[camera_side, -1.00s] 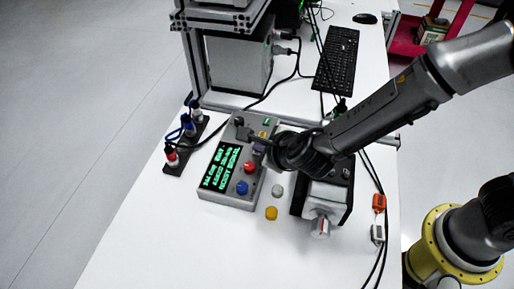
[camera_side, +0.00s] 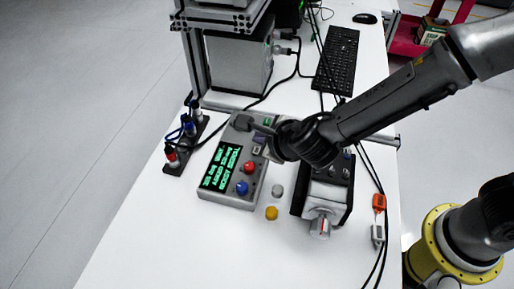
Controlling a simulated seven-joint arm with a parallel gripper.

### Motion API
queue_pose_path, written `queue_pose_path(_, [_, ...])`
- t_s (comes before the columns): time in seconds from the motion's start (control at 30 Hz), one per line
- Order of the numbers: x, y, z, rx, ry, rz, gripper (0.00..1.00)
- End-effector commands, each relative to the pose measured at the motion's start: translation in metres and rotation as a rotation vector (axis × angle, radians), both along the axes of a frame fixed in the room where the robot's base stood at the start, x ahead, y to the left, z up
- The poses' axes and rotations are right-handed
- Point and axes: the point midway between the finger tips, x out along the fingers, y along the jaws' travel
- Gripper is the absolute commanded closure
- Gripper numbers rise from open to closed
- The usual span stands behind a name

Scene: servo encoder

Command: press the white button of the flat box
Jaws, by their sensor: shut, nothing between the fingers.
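The flat grey box (camera_side: 225,198) lies on the white table with a lit green-text screen (camera_side: 222,165), a red button (camera_side: 249,168) and a blue button (camera_side: 242,187). A small pale square (camera_side: 258,149) shows on its upper right part; I cannot tell whether it is the white button. My gripper (camera_side: 243,123) is shut and empty over the far end of the box, reaching in from the right. It hides part of the box's top there. Whether its tip touches the box cannot be told.
A pale round knob (camera_side: 277,191) and a yellow one (camera_side: 271,213) sit right of the box. A black-and-white device (camera_side: 325,197) stands further right. A dark strip with plugs (camera_side: 183,150) lies left. The near table is clear.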

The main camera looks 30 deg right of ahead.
Motion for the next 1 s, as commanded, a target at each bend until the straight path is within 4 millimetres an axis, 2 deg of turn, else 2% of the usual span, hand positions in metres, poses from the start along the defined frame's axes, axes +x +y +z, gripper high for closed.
queue_pose_path(0.4, [0.000, 0.000, 0.036, 0.001, -0.001, 0.000, 1.00])
queue_pose_path(1.0, [0.000, 0.000, 0.038, -0.001, 0.000, 0.001, 1.00])
